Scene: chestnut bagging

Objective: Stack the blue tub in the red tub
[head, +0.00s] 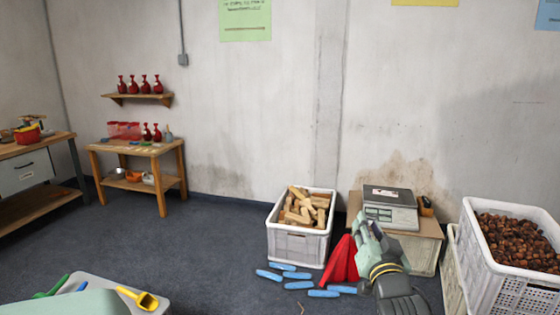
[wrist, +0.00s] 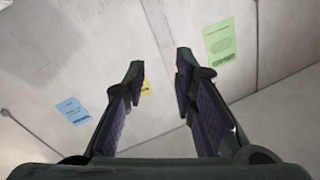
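A small red container (head: 28,134), which may be the red tub, sits on the wooden workbench at the far left in the head view. Other small items crowd around it, and its inside is too small to make out. I cannot make out a blue tub in either view. My gripper (head: 366,232) is raised at the right of the head view, in front of the scale and far from the red container. In the wrist view my gripper (wrist: 159,65) is open and empty, its two fingers apart against the wall.
A crate of wood blocks (head: 297,244), a scale (head: 390,212) on a box and a crate of chestnuts (head: 510,285) line the right. Light-blue pieces (head: 298,285) and a red object (head: 338,262) lie near my arm. A yellow scoop (head: 146,300) is lower left. Mid-left floor is clear.

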